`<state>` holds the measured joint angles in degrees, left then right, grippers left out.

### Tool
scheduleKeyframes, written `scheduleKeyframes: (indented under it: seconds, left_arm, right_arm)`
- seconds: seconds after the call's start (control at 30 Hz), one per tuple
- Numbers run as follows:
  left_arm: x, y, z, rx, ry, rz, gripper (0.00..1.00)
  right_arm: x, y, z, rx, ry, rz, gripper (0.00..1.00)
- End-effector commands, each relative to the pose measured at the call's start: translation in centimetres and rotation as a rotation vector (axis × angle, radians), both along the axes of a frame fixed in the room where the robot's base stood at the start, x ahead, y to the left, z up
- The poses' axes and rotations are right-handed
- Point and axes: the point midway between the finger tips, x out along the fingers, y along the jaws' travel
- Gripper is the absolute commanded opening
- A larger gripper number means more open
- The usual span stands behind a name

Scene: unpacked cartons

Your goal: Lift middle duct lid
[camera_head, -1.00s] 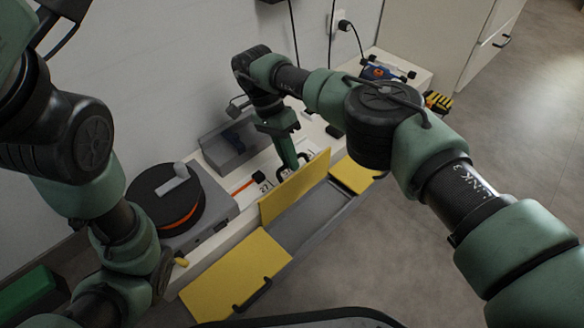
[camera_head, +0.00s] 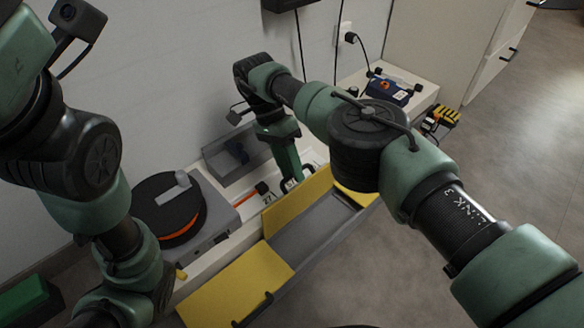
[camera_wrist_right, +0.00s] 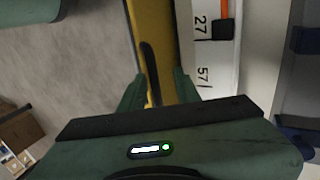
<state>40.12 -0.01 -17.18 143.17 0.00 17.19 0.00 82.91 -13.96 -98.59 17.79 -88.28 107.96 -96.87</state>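The middle duct lid (camera_head: 297,203) is a yellow panel standing raised along the wall side of the open grey duct (camera_head: 308,230). My right gripper (camera_head: 292,178) is behind its upper edge, on the wall side. In the right wrist view the yellow lid (camera_wrist_right: 150,25) with its dark handle (camera_wrist_right: 149,68) lies between the spread fingers of the right gripper (camera_wrist_right: 158,80). The fingers look open; contact with the lid cannot be told. My left arm comes in at the left of the head view; its gripper is out of frame.
Another yellow lid (camera_head: 232,288) lies at the near end of the duct. A black cable reel (camera_head: 167,208) sits on a grey box at the left. A grey tray (camera_head: 235,158) stands by the wall. A blue device (camera_head: 390,90) stands at the far end. Open floor lies right of the duct.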

Motion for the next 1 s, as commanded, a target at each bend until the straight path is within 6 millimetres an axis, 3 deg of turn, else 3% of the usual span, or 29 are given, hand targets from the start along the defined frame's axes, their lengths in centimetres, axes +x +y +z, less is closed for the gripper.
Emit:
scheduleKeyframes:
  seconds: [0.2,0.37,1.0]
  left_arm:
    - [0.0,0.0,0.2,0.0,-0.001,0.0,0.4]
    - [0.0,0.0,1.7,0.0,-0.001,0.0,0.4]
    - [-0.1,0.0,11.4,-0.001,-0.003,-0.001,0.4]
  right_arm:
    - [0.0,-0.1,0.3,-0.003,0.002,-0.002,0.32]
    - [0.0,-0.1,2.3,-0.003,0.002,0.0,0.32]
    - [0.1,0.0,17.3,-0.002,-0.001,0.0,0.32]
